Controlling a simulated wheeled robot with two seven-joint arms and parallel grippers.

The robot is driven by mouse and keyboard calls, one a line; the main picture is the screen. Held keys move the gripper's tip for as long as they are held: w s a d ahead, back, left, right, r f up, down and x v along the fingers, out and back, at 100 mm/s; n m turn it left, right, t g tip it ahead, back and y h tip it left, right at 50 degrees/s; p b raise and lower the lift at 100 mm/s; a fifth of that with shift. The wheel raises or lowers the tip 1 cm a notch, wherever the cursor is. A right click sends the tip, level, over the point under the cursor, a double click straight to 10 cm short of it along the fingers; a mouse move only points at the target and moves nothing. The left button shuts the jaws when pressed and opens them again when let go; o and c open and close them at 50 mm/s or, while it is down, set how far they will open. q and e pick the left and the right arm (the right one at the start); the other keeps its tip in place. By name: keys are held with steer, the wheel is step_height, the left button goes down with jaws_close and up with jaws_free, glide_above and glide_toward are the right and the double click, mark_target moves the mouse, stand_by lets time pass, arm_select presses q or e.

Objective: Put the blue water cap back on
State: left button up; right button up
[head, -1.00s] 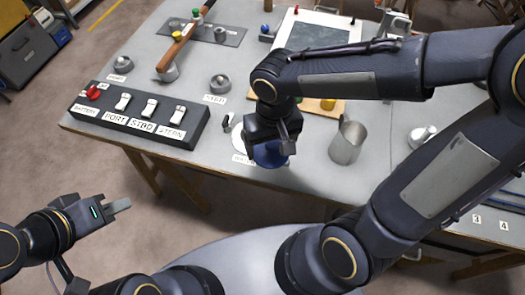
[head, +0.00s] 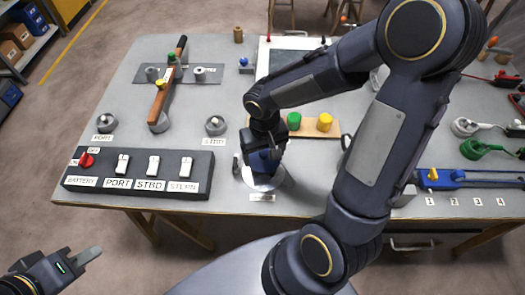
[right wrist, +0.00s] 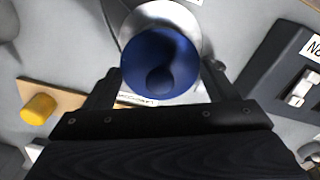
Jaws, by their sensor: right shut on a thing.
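The blue water cap (head: 263,162) is in my right gripper (head: 264,150), which is shut on it. In the right wrist view the cap (right wrist: 160,60) is a round blue disc between the two fingers (right wrist: 160,78). A pale round fitting (head: 270,184) stands on the bench under the cap; its rim (right wrist: 196,22) shows around the cap in the wrist view. The cap covers the middle of the fitting, and I cannot tell whether they touch. My left gripper (head: 78,262) is off the front of the bench, at the lower left; its jaw opening cannot be made out.
A switch panel (head: 140,193) lies left of the fitting. A wooden board with green (head: 294,121) and yellow (head: 325,122) caps lies behind it. A wooden-handled lever (head: 165,95) stands at the back left. A blue numbered rack (head: 470,176) is at the right.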

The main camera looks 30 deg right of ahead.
steer(key=shift+f+b, duration=2.05)
steer(key=shift+f, duration=0.6)
steer(key=shift+f+b, duration=0.15)
steer(key=shift+b, duration=0.45)
stand_by(0.6)
steer(key=o, duration=1)
steer(key=shift+r+p, duration=2.75)
steer(key=shift+r, duration=0.8)
